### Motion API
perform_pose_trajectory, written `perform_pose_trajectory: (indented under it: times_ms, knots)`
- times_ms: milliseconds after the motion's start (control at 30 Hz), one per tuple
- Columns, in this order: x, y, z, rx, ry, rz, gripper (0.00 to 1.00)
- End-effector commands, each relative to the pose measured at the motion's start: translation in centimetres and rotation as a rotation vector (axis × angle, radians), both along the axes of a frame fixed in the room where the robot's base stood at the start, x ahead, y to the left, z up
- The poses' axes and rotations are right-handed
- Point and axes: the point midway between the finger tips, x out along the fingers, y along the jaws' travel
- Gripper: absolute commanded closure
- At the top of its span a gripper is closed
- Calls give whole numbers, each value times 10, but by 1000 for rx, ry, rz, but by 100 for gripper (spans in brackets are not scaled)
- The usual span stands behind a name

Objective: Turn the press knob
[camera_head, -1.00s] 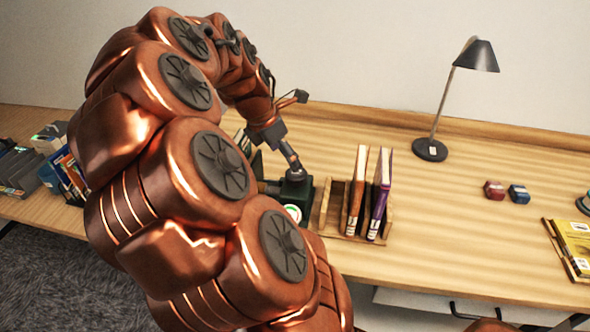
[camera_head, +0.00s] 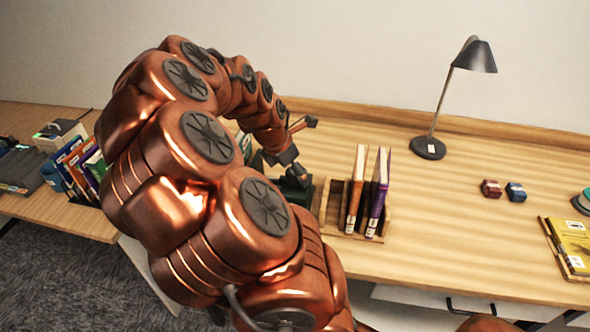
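A dark green device (camera_head: 299,190), which appears to be the press, stands on the desk left of the wooden book rack. My arm covers much of it, and its knob cannot be made out. My gripper (camera_head: 297,172) is at the top of this device, pointing down and to the right. It seems to touch or nearly touch it. The fingers are small and dark against the device, so I cannot tell whether they are open or shut, or on the knob.
The wooden rack (camera_head: 337,205) holds an orange book (camera_head: 355,190) and a purple book (camera_head: 377,194) close to the right. Books (camera_head: 80,168) stand at left.

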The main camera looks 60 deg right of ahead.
Motion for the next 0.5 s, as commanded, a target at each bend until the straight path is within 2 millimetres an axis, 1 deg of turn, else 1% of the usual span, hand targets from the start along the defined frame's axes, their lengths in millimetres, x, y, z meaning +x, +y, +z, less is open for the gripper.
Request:
perform_pose_trajectory:
  times_ms: [33,67,500]
  knots:
    - [0,0,0,0,0,0,21]
    - [0,0,0,0,0,0,24]
    - [0,0,0,0,0,0,70]
